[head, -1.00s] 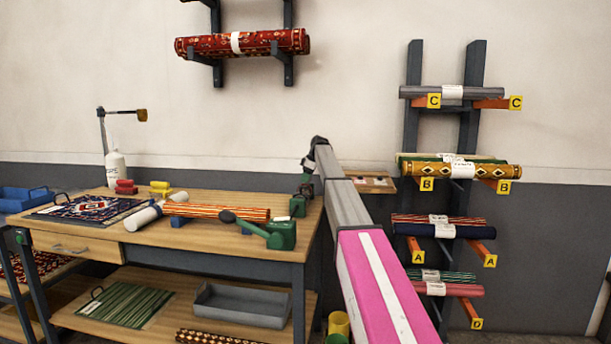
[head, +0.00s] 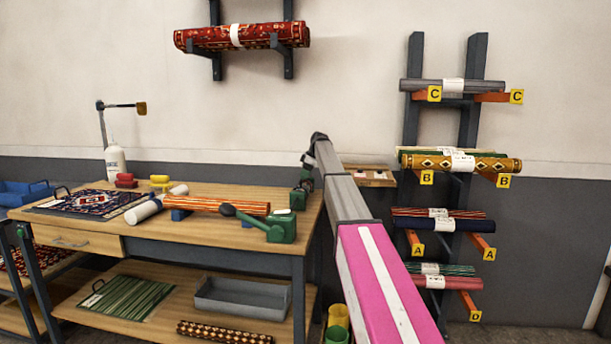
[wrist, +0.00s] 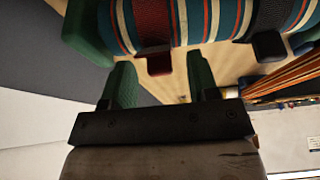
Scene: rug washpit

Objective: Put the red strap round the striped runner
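In the wrist view the striped runner (wrist: 200,22), a roll with teal, white and orange stripes, crosses the top of the picture. A dark red strap (wrist: 152,22) lies across it, with a red block (wrist: 158,64) at its lower end. Whether the strap passes all the way round is hidden. A second, darker band (wrist: 270,16) with a black block crosses the roll further right. In the head view my gripper (head: 298,198) is partly hidden by my arm, and I cannot make out this roll.
The bench (head: 225,195) carries an orange-striped roll (head: 215,205), a green crank tool (head: 281,228), a dark patterned rug (head: 95,203), and small red (head: 126,181) and yellow (head: 160,181) pieces. A rack (head: 472,120) of rolls stands at the right. A grey tray (head: 240,312) sits below.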

